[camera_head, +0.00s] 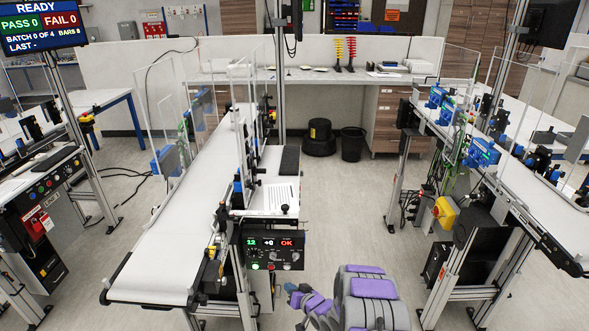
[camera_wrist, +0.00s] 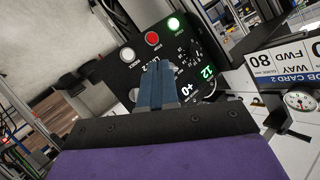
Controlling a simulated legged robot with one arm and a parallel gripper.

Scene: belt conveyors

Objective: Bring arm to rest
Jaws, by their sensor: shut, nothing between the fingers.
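My gripper (camera_wrist: 157,76) shows in the wrist view as two blue-grey fingers pressed together, with nothing between them. Behind the fingertips is a black control box (camera_wrist: 125,58) with white, red and lit green buttons and green digits, tilted in this view. The fingers cover part of its face; I cannot tell the exact gap.
A white belt conveyor (camera_head: 190,225) runs away on the left, and another conveyor (camera_head: 478,150) stands on the right. Open grey floor (camera_head: 335,215) lies between them. A status screen (camera_head: 40,25) hangs upper left.

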